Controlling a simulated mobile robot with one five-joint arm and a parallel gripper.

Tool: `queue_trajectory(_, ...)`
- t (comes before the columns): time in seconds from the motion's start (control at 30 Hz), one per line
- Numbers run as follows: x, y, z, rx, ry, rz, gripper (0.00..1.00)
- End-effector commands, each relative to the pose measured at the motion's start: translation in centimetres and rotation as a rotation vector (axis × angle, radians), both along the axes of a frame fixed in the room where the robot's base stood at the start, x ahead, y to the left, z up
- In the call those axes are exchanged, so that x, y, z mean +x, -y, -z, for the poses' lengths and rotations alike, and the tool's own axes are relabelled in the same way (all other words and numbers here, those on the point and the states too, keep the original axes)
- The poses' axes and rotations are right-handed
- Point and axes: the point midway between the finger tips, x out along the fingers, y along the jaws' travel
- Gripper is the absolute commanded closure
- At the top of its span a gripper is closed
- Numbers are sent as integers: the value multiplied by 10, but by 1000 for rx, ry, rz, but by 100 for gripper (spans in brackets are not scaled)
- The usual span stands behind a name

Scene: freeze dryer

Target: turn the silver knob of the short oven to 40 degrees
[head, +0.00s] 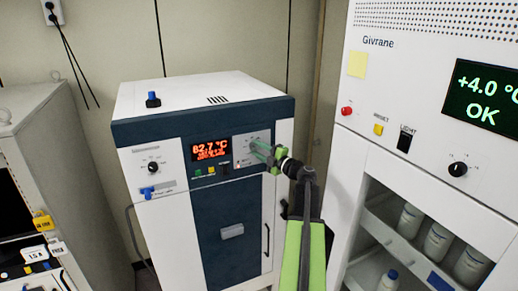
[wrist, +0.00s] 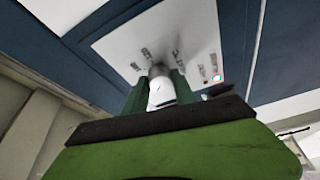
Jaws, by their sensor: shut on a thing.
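The short oven (head: 192,106) is a white cabinet with a dark blue front, left of centre in the head view. Its red display (head: 210,148) reads about 82.7 °C. My gripper (head: 260,150) reaches to the light panel right of that display and hides the silver knob there. In the wrist view, my gripper's green fingers (wrist: 158,90) stand on both sides of the silver knob (wrist: 161,92) and are shut on it. Small scale marks surround the knob on the panel (wrist: 190,35), too blurred to read. The knob's pointer angle cannot be told.
A black knob (head: 153,168) and a blue lever (head: 148,193) are on the oven's left front. The tall Givrane cabinet (head: 400,85) stands close on the right, with bottles on its shelves. A grey cabinet (head: 60,130) stands on the left.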

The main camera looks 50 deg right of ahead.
Motion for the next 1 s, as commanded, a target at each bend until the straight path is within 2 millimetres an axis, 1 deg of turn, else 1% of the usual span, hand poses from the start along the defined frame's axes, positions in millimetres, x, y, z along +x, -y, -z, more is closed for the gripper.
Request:
queue_trajectory(0.43,-1,1,0,-8,-3,2,100)
queue_trajectory(0.47,-1,1,0,-8,-3,2,64)
queue_trajectory(0.6,-1,1,0,-8,-3,2,46)
queue_trajectory(0.87,-1,1,0,-7,-3,2,46)
queue_trajectory(0.97,-6,1,1,-7,-4,3,46)
queue_trajectory(1.0,-12,1,2,-7,-3,3,46)
